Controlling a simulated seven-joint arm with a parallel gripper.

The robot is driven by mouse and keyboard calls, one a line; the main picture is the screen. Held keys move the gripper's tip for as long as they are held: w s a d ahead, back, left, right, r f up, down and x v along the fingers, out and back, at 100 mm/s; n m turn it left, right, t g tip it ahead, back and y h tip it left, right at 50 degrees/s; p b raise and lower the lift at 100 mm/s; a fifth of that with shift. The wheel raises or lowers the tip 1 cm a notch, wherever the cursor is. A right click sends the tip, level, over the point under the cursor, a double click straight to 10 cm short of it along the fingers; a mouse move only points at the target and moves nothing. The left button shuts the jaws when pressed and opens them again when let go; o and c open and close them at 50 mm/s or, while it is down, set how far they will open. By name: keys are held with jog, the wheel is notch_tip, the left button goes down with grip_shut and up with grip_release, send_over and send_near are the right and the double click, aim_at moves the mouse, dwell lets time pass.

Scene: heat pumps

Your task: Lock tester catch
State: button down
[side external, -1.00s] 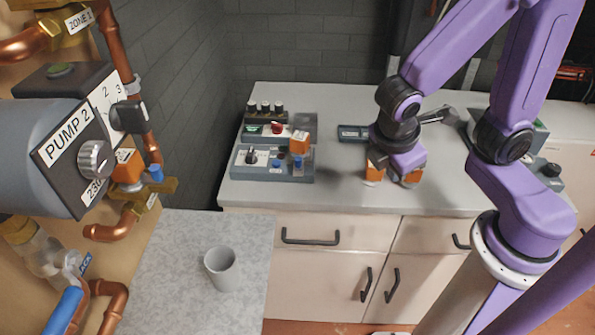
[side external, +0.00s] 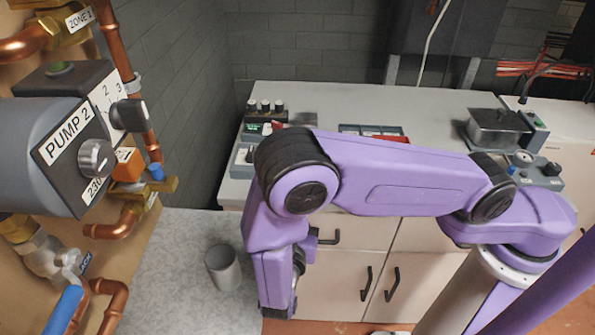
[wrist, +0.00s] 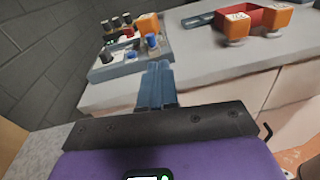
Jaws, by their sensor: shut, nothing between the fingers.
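The grey tester-like panel (wrist: 125,60) sits on the counter's left end, with a black knob, blue knobs (wrist: 152,41) and an orange block (wrist: 148,23) on it. In the side view my arm hides most of the panel (side external: 240,165). My gripper (wrist: 157,68) is shut and empty in the wrist view, its blue-grey fingers pointing toward the panel's near right corner and seemingly apart from it. In the side view the fingers are hidden behind my bent arm. I cannot make out which part is the catch.
Two orange blocks (wrist: 237,24) (wrist: 278,17) stand near the counter edge by a red tray (wrist: 258,14). A metal-lidded device (side external: 497,126) stands at the back right. A grey cup (side external: 223,268) is on the lower left worktop. Pump pipework (side external: 110,150) fills the left side.

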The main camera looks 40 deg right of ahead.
jog(key=shift+n+t, duration=0.8)
jog(key=shift+t, duration=0.1)
jog(key=x, duration=0.4)
jog(key=f+x, duration=0.1)
jog(key=x, duration=0.3)
jog(key=f+x, duration=0.1)
jog(key=x, duration=0.3)
jog(key=shift+w, duration=0.6)
